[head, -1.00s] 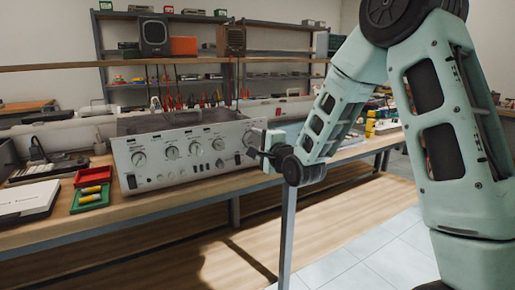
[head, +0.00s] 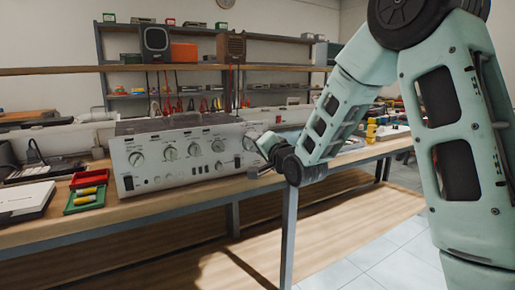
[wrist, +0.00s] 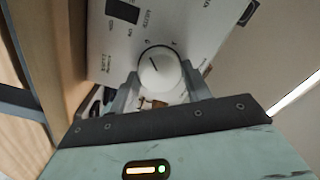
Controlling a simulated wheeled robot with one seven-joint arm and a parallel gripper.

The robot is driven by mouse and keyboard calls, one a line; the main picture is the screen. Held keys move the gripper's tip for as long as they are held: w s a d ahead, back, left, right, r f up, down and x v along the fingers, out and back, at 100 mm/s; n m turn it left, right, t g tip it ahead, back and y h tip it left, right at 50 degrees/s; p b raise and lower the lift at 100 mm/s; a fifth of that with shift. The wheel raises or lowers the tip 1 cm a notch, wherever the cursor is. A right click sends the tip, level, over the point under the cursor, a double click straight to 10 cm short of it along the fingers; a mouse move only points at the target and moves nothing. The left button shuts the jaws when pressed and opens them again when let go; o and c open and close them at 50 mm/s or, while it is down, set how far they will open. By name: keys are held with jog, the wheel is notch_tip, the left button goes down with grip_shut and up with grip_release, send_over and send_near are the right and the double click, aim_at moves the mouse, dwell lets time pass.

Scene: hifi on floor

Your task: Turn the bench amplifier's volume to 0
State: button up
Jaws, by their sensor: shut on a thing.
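The bench amplifier (head: 180,182) is a silver-faced box with a dark top, standing on the wooden bench with a row of round knobs on its front. My gripper (head: 252,146) is at the right end of its front panel; the fingertips are partly hidden in the head view. In the wrist view, my gripper (wrist: 160,82) has one finger on each side of a round pale knob (wrist: 160,72) and is shut on it. A dark pointer line on the knob points up and left in that picture. The small panel print around it is too blurred to read fully.
A red tray (head: 88,178) and a green tray (head: 84,200) with yellow items sit left of the amplifier, beside a white device (head: 25,198). The bench's front edge (head: 150,213) runs below. Shelves with equipment stand behind. The floor in front is clear.

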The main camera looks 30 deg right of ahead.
jog(key=shift+f, duration=0.1)
dwell(0.3)
jog(key=o, duration=1)
jog(key=shift+s, duration=0.15)
jog(key=shift+s+b, duration=3.8)
jog(key=shift+s, duration=2.1)
jog(key=shift+a, duration=0.1)
